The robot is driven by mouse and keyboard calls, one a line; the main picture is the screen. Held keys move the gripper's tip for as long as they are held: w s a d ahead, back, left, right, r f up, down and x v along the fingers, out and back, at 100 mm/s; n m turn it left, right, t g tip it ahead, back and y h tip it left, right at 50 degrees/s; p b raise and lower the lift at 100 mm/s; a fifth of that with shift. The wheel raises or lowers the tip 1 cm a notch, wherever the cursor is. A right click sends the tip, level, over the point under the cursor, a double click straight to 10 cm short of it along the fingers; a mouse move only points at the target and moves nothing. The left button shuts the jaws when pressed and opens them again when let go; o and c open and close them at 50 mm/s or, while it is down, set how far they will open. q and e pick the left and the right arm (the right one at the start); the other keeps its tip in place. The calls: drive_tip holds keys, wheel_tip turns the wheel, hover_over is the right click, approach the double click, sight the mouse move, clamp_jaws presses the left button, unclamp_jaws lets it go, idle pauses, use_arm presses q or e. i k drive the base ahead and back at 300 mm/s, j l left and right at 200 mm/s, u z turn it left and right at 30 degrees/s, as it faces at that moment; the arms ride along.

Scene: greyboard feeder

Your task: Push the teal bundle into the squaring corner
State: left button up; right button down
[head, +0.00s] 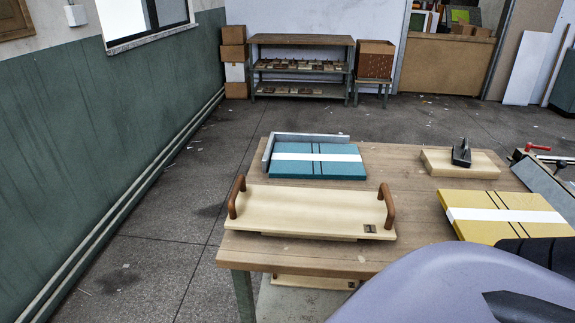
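The teal bundle (335,169) lies flat on the wooden table, with a white band across it and two dark straps. The grey metal squaring corner (303,137) runs along the bundle's back and left sides. The bundle lies close to both rails; I cannot tell if it touches them. Neither of my grippers shows. A smooth lilac-grey part of my own body covers the bottom right.
A pale board with two brown handles (305,208) lies in front of the bundle on the table (400,163). A yellow bundle (490,230) lies at the right. A dark clamp-like tool (461,154) stands on a pale block (437,164) behind it.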

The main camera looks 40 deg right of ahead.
sight(304, 161)
drive_tip(key=i+j, duration=0.2)
drive_tip(key=i, duration=0.3)
drive_tip(key=i+j+z, duration=0.1)
drive_tip(key=i, duration=0.45)
drive_tip(key=i+j, duration=0.3)
drive_tip(key=i, duration=0.2)
drive_tip(key=i+j+z, duration=0.1)
drive_tip(key=i, duration=0.4)
drive_tip(key=j+z, duration=0.15)
drive_tip(key=z, duration=2.35)
drive_tip(key=j, duration=0.1)
